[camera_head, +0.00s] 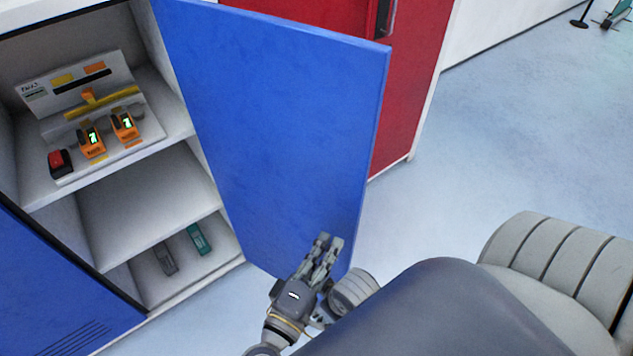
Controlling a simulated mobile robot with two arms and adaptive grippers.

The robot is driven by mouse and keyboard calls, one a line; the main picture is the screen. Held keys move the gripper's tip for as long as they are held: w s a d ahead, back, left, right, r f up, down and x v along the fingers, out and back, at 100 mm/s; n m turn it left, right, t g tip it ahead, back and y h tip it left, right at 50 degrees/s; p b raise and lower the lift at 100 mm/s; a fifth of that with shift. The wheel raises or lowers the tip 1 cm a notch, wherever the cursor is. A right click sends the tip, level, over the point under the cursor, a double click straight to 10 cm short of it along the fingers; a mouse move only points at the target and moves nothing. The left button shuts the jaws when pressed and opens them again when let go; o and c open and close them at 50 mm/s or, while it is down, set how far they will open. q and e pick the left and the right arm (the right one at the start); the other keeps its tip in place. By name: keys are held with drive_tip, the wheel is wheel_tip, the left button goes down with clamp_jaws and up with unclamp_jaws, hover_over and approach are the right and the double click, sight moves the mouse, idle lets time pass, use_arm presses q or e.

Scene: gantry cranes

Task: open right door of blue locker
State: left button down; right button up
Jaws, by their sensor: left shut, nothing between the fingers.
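The right door (285,110) of the blue locker stands swung wide open, its flat blue face toward me. The locker's white shelves (150,200) show behind it on the left. Another blue door (60,290) covers the lower left of the locker. My left gripper (328,240) is shut and empty at the lower edge of the open door, in front of its face in the picture; I cannot tell whether it touches the door. The right gripper is not in view.
Orange devices (92,140) stand on the upper shelf, with a red and black item (60,163) beside them. Small items (199,239) lie on the bottom shelf. A red locker (400,105) stands behind the open door. Pale blue floor (530,130) is clear on the right.

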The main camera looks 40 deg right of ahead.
use_arm(q)
drive_tip(key=v, duration=1.1)
drive_tip(key=shift+a, duration=0.35)
drive_tip(key=shift+s, duration=0.1)
